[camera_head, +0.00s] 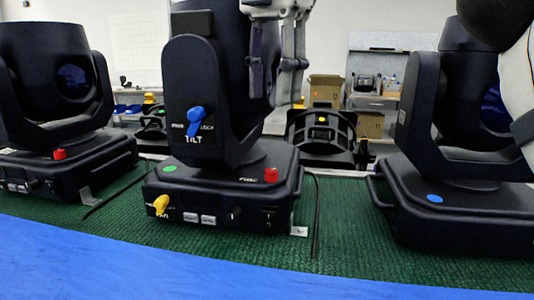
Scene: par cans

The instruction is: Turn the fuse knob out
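The fuse knob (271,175) is a small red knob on top of the base of the middle black moving-head light (215,200). A small label that seems to read FUSE is printed just left of it. My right gripper (272,98) hangs from the top of the view with its grey fingers pointing down. The fingers are apart, with nothing seen between them. The gripper is above the red knob and clear of it, in front of the light's upper part. My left gripper is not in view.
The middle light also carries a blue TILT lever (195,120) and a yellow knob (160,204). Similar lights stand left (60,90) and right (450,200). They rest on green carpet (250,248), with a blue surface (180,270) in front. Boxes (325,90) stand behind.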

